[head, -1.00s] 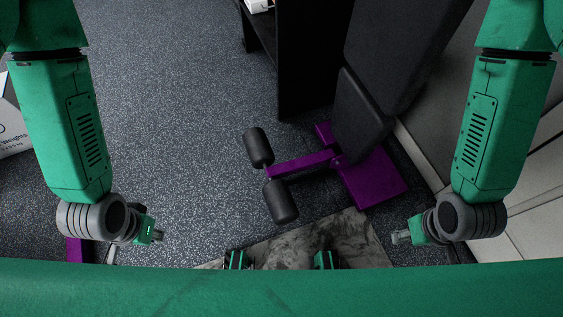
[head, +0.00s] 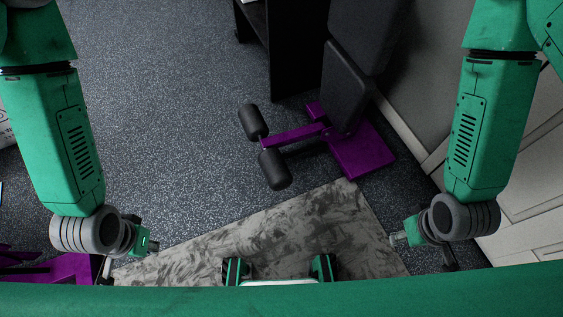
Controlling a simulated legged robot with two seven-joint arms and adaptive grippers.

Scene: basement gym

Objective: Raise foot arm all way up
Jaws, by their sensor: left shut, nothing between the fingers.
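A purple foot arm (head: 293,135) reaches left from the purple base (head: 361,152) of a bench machine. It carries two black foam rollers, one (head: 253,121) at its upper side and one (head: 275,170) at its lower side. The black seat pad (head: 345,88) stands tilted above the base. My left gripper (head: 152,246) is shut and empty, low at the left, well apart from the rollers. My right gripper (head: 396,239) is at the lower right, below the base in the picture and apart from it; its fingers are too small to read.
A grey mottled mat (head: 290,222) lies on the speckled floor in front of me. A black cabinet (head: 290,50) stands behind the machine. A white panelled wall (head: 520,190) is at the right. Other purple equipment (head: 70,268) is at the lower left. Floor left of the rollers is clear.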

